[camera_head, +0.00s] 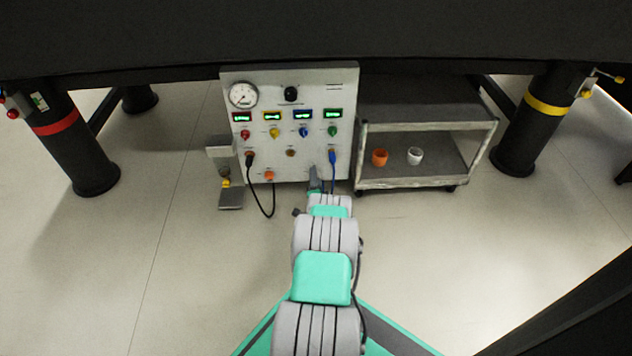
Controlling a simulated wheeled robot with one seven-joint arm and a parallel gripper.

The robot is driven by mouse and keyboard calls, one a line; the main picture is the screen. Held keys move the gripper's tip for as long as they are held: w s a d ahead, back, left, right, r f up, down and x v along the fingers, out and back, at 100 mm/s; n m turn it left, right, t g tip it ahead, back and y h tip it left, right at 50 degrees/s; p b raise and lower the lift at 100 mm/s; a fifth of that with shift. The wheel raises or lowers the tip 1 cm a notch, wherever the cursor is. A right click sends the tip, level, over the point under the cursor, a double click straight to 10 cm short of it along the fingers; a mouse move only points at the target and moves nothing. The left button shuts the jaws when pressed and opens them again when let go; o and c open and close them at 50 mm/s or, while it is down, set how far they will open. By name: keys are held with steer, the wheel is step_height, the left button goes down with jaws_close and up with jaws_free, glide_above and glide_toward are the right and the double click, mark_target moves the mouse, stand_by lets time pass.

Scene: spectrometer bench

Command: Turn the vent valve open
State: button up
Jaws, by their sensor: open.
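A grey-white control panel (306,95) stands upright ahead, under the dark bench. It carries a round gauge (243,95), a black knob (291,94), and a row of red (245,134), yellow (274,132), blue (304,132) and green (332,130) knobs below lit displays. An orange knob (269,175) sits low on the panel. Labels are too small to read, so I cannot tell which part is the vent valve. My arm reaches to the panel's lower right. My gripper (315,178) is open, close in front of the panel, its fingers small and partly hidden.
A black cable (270,207) loops below the panel and a blue cable (333,170) hangs beside my gripper. A grey bracket (222,148) stands left. A cart (420,183) at right holds an orange cup (379,157) and a white cup (414,156). Bench legs flank open floor.

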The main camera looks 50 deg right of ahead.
steer(key=p+v, duration=0.3)
steer(key=v, duration=0.4)
steer(key=shift+s+a+p, duration=0.2)
steer(key=shift+s+p, duration=0.05)
steer(key=shift+p, duration=0.1)
steer(key=shift+s, duration=0.1)
